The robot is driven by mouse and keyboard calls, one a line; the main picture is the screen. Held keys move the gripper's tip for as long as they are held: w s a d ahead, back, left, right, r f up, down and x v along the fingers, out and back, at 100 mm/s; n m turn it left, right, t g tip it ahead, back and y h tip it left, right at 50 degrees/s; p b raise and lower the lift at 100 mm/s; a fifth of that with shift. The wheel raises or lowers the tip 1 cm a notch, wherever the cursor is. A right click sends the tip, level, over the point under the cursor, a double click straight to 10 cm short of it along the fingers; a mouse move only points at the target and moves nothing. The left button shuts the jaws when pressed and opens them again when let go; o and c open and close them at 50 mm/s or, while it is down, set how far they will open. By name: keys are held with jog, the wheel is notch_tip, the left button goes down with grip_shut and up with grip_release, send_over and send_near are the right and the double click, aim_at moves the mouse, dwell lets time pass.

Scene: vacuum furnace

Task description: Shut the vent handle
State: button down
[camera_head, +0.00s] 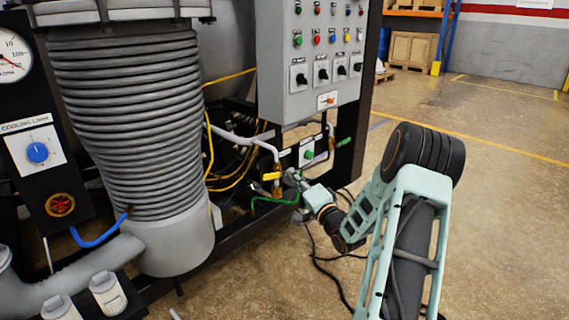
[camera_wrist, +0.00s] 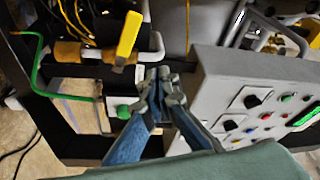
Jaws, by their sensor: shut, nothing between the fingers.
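The yellow lever handle (camera_head: 271,176) sits on a brass valve (camera_head: 277,190) at the lower end of a grey pipe. I take this lever to be the vent handle; no label for it is legible. It lies roughly crosswise to the pipe. It also shows in the wrist view (camera_wrist: 128,36), above and left of my fingertips. My gripper (camera_head: 291,175) is just right of the valve in the head view. In the wrist view, the fingers (camera_wrist: 158,77) are together, empty, and appear apart from the lever.
A grey control box (camera_head: 315,60) hangs above my gripper and lies close right of it in the wrist view. A green knob (camera_head: 309,154) is behind. Open floor (camera_head: 480,190) lies to the right.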

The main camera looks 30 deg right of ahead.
jog(key=shift+s+d+f, duration=0.15)
jog(key=shift+s+f, duration=0.05)
jog(key=shift+s, duration=0.4)
jog(key=shift+s+d+f, duration=0.15)
jog(key=shift+s+f, duration=0.05)
jog(key=shift+s, duration=0.35)
